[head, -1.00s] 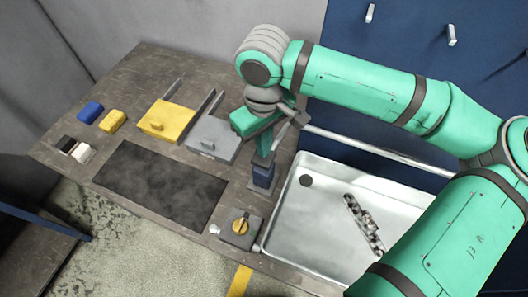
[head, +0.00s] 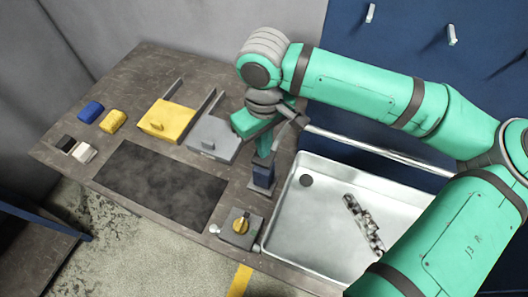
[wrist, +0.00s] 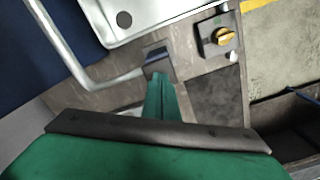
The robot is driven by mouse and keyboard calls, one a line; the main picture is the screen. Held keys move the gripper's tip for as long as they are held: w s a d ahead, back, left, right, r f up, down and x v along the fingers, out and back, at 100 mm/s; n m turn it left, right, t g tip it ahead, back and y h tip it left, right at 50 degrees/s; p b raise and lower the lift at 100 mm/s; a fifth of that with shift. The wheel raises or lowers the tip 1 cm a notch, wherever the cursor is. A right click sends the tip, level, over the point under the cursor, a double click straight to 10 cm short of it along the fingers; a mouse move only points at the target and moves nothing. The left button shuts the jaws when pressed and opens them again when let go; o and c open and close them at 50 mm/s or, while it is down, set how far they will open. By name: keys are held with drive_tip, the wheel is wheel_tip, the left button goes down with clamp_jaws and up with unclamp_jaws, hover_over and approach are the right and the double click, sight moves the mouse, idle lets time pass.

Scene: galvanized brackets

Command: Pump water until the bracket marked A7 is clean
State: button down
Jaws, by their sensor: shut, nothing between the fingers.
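A bracket (head: 363,222) lies in the metal sink tray (head: 290,222), light metal with dark patches over it; I cannot read a mark on it. A pump with a dark blue body (head: 263,174) stands at the left edge of the tray. Its long metal spout or bar (head: 380,152) runs right over the tray's back. My gripper (wrist: 160,82) is shut and empty, with its fingertips just above or at the pump's top; I cannot tell if they touch. In the head view the green hand partly hides the pump's upper part.
A yellow box (head: 166,121) and a grey box (head: 213,138) stand left of the pump. A dark mat (head: 160,185) lies in front of them. A box with a yellow knob (head: 240,226) sits at the table's front edge. Blue and yellow blocks (head: 112,121) lie far left.

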drive_tip(key=shift+f, duration=1.7)
drive_tip(key=shift+r, duration=0.1)
drive_tip(key=shift+r, duration=1.85)
